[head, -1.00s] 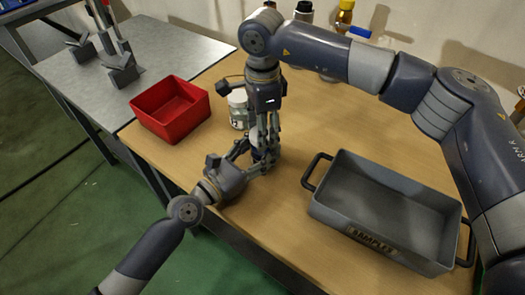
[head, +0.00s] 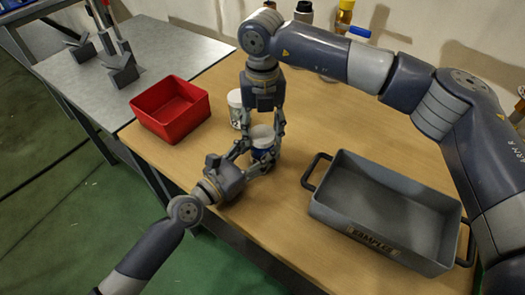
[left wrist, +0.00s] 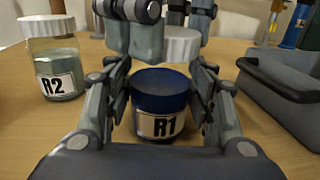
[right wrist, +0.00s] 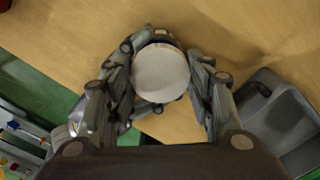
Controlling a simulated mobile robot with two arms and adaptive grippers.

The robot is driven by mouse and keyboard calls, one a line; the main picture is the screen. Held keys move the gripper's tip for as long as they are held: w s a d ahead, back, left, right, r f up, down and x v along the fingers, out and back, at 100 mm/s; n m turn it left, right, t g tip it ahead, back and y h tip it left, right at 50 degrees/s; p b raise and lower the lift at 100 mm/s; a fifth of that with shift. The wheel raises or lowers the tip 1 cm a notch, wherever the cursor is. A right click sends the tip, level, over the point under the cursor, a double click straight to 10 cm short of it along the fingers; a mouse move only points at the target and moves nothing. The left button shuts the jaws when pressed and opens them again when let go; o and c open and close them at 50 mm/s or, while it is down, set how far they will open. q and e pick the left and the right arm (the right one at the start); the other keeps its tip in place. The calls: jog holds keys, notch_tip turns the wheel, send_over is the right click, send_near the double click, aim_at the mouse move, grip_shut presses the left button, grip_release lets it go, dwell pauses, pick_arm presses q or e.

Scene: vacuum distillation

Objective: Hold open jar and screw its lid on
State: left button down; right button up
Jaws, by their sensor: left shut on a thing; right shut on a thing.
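The R1 jar (head: 262,154) is dark blue with a white label and stands upright near the table's front edge; it also shows in the left wrist view (left wrist: 160,100). My left gripper (head: 257,158) is shut around its sides. The white lid (head: 262,132) is in my right gripper (head: 264,136), which points down from above with a finger on each side. In the right wrist view the lid (right wrist: 160,72) covers the jar's mouth from sight. In the left wrist view the lid (left wrist: 180,48) appears just above the jar's rim; whether they touch is unclear.
A second jar, R2 (head: 236,108), with a white lid stands just behind. A red bin (head: 171,125) is at the left, and a grey samples tray (head: 330,215) at the right. Bottles (head: 304,12) line the wall. Bare tabletop lies between the jar and the tray.

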jog(key=m, duration=1)
jog(key=o, duration=1.2)
jog(key=shift+r, duration=2.25)
jog(key=shift+n, duration=0.3)
